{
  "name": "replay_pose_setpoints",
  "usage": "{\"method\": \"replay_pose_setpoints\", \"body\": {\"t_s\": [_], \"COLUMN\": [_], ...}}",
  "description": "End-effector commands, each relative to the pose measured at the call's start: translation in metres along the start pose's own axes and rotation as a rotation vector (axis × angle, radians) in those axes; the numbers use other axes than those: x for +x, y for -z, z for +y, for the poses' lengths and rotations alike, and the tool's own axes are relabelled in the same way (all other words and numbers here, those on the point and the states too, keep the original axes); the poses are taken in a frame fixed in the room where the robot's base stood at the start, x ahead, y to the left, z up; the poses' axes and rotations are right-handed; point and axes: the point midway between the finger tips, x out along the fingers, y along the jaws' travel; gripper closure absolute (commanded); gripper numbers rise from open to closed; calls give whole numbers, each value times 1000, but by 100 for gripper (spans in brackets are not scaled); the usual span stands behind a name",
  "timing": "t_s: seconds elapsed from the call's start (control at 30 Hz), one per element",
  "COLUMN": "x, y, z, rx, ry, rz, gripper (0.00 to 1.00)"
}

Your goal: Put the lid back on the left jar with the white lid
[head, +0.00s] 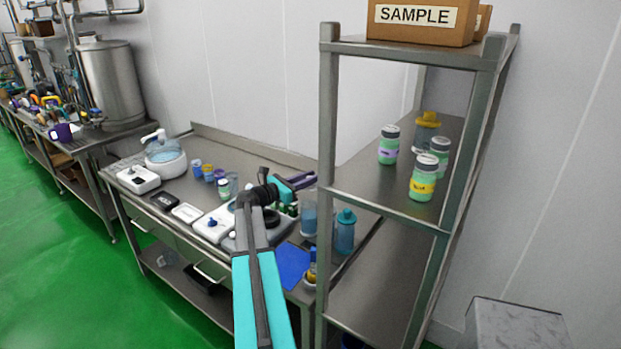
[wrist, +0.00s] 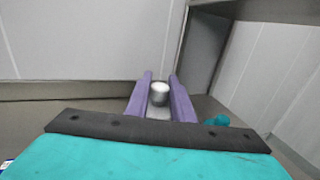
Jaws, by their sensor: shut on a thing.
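My gripper (head: 298,182) is over the back right of the steel table, beside the shelf post. In the wrist view its purple fingers (wrist: 160,98) are shut on a small round grey piece with a white top (wrist: 160,88), which looks like the white lid. In the head view I cannot make the lid out between the fingers. A small green jar with a pale top (head: 223,189) stands on the table to the left of the gripper. Small dark-topped bottles stand under the gripper, partly hidden by my arm. I cannot tell which jar is the open one.
The shelf unit's post (head: 328,130) rises right of the gripper. Green jars (head: 388,150) and a yellow-topped bottle (head: 427,128) stand on its shelf. A blue-capped bottle (head: 345,232) and a clear container (head: 309,218) stand near the post. Scales (head: 212,223) occupy the table's middle.

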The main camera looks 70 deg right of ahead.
Motion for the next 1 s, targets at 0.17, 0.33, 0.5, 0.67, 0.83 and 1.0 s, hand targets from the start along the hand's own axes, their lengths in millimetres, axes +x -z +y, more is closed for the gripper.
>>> {"method": "replay_pose_setpoints", "body": {"t_s": [0.17, 0.33, 0.5, 0.67, 0.83, 1.0], "x": [0, 0, 0, 0, 0, 0], "y": [7, 17, 28, 38, 48, 58], "z": [0, 0, 0, 0, 0, 0], "rx": [-1, -1, 0, 0, -1, -1], "ry": [0, 0, 0, 0, 0, 0], "rz": [0, 0, 0, 0, -1, -1], "gripper": [100, 100, 100, 100, 100, 100]}}
